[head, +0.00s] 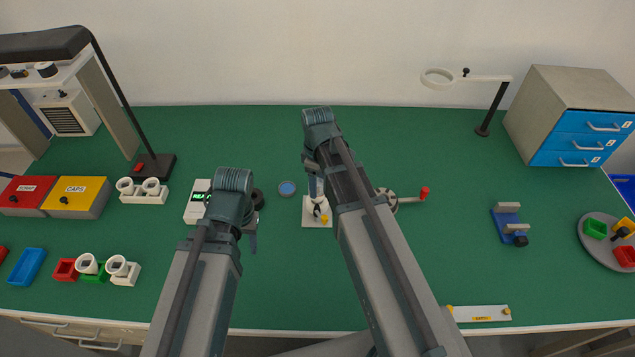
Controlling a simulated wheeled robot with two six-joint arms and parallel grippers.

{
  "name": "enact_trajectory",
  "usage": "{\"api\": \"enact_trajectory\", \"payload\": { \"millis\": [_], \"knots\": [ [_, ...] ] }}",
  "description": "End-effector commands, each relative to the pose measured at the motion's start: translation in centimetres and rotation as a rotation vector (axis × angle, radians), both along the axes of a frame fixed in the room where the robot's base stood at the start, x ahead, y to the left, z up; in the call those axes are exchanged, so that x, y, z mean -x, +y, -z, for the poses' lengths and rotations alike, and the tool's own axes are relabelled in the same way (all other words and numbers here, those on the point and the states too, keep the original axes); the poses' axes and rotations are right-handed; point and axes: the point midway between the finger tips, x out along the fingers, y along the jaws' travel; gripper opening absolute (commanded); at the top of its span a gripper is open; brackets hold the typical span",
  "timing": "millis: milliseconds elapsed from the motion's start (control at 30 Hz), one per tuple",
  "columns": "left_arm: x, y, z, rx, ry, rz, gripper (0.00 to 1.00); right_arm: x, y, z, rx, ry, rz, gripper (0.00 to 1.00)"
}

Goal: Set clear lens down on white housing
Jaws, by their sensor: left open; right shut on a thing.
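My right gripper (317,207) points down over a small white base plate (308,220) near the middle of the green table. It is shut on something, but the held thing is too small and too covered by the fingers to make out. A white part and a small yellow piece show at the fingertips. I cannot tell a clear lens or the white housing apart there, nor whether the parts touch. My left gripper (251,240) is open over the table to the left, partly hidden behind its own arm.
A blue round dish (287,189) lies between the grippers. A white meter box (196,208) stands left, and a red-handled crank (411,195) right.

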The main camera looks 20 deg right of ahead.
Motion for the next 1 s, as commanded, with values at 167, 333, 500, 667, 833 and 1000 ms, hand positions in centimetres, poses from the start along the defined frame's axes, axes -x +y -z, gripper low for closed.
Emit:
{"api": "enact_trajectory", "payload": {
  "millis": [167, 333, 500, 667, 833, 1000],
  "knots": [
    [0.00, -0.01, 0.27, 0.000, 0.000, 0.000, 0.50, 0.00, 0.00, 0.27, 0.000, 0.000, 0.000, 0.12],
    [0.00, 0.00, 0.38, 0.000, 0.000, 0.000, 0.50, 0.00, 0.00, 0.38, 0.000, 0.000, 0.000, 0.12],
    [0.00, 0.00, 0.35, 0.000, 0.000, 0.000, 0.50, 0.00, 0.00, 0.36, 0.000, 0.000, 0.000, 0.70],
    [0.00, 0.00, 0.35, 0.000, 0.000, 0.000, 0.50, 0.00, 0.00, 0.36, 0.000, 0.000, 0.000, 0.98],
    [0.00, 0.00, 0.35, 0.000, 0.000, 0.000, 0.50, 0.00, 0.00, 0.35, 0.000, 0.000, 0.000, 0.98],
    [0.00, 0.01, 0.25, 0.000, 0.000, 0.000, 0.50, 0.00, 0.00, 0.25, 0.000, 0.000, 0.000, 0.98]
  ]
}}
